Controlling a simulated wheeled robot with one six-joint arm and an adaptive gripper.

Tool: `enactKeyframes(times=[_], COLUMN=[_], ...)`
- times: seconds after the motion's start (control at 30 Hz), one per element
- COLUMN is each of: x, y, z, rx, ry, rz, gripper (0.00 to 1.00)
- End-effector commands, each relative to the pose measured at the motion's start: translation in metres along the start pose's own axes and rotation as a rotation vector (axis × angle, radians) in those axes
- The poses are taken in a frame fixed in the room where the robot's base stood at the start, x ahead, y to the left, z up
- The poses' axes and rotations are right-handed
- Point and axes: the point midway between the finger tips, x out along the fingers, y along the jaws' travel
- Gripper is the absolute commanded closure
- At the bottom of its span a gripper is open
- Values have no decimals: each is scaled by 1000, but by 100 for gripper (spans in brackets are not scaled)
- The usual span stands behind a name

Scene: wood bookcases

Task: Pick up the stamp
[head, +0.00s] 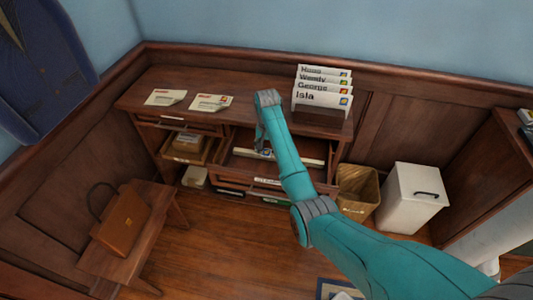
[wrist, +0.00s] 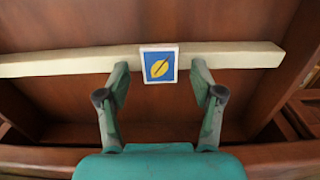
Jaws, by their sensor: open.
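The stamp (wrist: 159,65) is a small white-edged square with a yellow leaf on blue. It lies at a long cream strip (wrist: 60,62) inside an open wooden drawer (head: 240,160). My gripper (wrist: 161,82) is open, with one finger on each side of the stamp in the wrist view. The fingertips appear apart from it, and I cannot tell how far above it they are. In the head view my arm hides part of the drawer, and the cream strip (head: 312,162) shows on both sides of it.
The desk top (head: 235,85) above the drawer holds two letters (head: 165,97) and a rack of named envelopes (head: 322,95). A wicker basket (head: 358,190) and a white bin (head: 411,197) stand at right. A bench (head: 150,235) with a brown bag (head: 122,222) is at left. Open floor lies between.

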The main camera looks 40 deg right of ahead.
Motion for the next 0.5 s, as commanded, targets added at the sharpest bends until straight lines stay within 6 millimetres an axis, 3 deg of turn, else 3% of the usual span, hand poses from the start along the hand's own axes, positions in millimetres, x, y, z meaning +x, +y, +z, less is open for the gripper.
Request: enactKeyframes(times=[0.37,0.5], x=[2,2], y=[0,0], z=[0,0], rx=[0,0], ry=[0,0], rz=[0,0], gripper=[33,61])
